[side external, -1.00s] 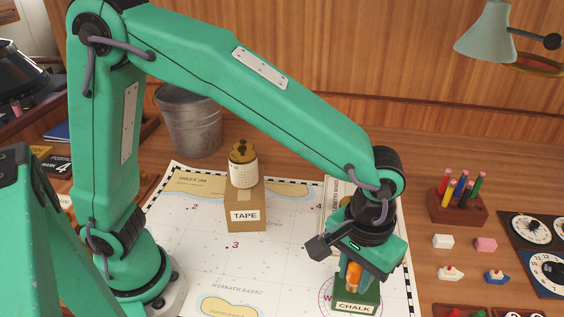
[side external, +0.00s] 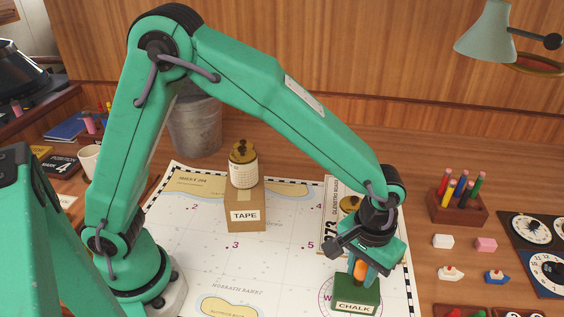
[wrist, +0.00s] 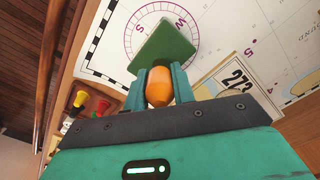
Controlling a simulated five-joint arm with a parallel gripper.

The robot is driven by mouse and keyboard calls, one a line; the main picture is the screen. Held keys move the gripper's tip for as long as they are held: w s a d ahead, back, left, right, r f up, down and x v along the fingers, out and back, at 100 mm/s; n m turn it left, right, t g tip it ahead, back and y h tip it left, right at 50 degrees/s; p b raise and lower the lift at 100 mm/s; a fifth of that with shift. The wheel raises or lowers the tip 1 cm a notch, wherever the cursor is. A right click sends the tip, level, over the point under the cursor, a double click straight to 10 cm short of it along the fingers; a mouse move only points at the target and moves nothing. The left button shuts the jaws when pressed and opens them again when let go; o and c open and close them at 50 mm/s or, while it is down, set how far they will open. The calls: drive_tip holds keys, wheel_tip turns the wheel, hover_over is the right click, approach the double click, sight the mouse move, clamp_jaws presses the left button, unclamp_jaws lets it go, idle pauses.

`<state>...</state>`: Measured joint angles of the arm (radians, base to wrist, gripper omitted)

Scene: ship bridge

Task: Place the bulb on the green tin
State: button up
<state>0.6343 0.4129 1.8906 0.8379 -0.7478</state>
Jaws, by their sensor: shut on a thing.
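The orange bulb (side external: 360,270) is between my gripper's fingers, and it also shows in the wrist view (wrist: 159,88). My gripper (side external: 358,276) is shut on it and points down. The green tin (side external: 370,296) with a CHALK label stands on the chart directly below. In the wrist view the tin's plain green top (wrist: 165,45) lies just beyond the fingertips. The bulb appears at or just above the tin's top; I cannot tell whether they touch. The fingers hide part of the bulb.
A cardboard TAPE box (side external: 245,215) with a brass-topped jar (side external: 243,170) on it stands to the left. A book marked 273 (side external: 330,215) and another brass-topped thing (side external: 350,203) are behind my gripper. A pencil block (side external: 457,207) stands to the right.

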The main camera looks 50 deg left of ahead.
drive_tip(key=shift+f, duration=0.6)
drive_tip(key=shift+f, duration=0.1)
drive_tip(key=o, duration=1)
drive_tip(key=shift+c, duration=0.2)
wheel_tip(320, 180, up, 12)
drive_tip(key=shift+r, duration=0.1)
